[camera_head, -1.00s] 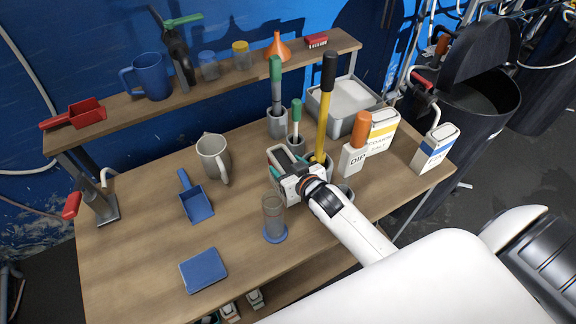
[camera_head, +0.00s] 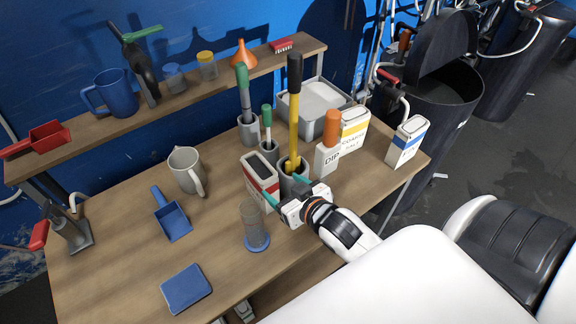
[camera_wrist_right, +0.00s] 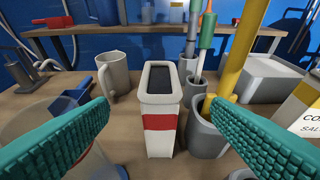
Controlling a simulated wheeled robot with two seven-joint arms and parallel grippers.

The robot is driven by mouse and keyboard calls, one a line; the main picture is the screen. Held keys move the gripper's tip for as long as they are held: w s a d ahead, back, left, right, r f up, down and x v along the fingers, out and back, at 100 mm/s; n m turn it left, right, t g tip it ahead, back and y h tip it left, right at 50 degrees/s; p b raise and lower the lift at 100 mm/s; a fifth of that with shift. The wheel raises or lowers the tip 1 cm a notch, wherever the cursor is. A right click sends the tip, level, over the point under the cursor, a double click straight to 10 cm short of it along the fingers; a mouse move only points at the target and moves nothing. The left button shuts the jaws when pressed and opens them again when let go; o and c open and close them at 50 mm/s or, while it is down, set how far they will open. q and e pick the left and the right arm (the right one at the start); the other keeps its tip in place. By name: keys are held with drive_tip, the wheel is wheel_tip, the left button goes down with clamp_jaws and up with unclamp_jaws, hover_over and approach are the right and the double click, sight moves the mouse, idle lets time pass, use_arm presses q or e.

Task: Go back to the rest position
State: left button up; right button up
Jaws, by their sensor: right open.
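My right gripper (camera_head: 284,189) is open and empty over the front middle of the table. In the right wrist view its two teal ridged fingers (camera_wrist_right: 158,108) are spread wide. A white box with a red band and a dark open top (camera_head: 260,172) stands upright on the table just beyond the fingertips. The box also shows in the right wrist view (camera_wrist_right: 160,135), centred in the gap and apart from both fingers. My left gripper is not in view.
A clear cylinder with a blue base (camera_head: 255,228) stands left of the right gripper. A grey holder (camera_head: 293,182) with a yellow-handled tool stands behind it. A grey mug (camera_head: 184,172), blue scoop (camera_head: 173,222) and blue pad (camera_head: 186,289) are further left. White cartons (camera_head: 407,142) stand right.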

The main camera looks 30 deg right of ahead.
drive_tip(key=shift+s+r, duration=0.3)
drive_tip(key=shift+s, duration=0.25)
drive_tip(key=shift+f, duration=0.1)
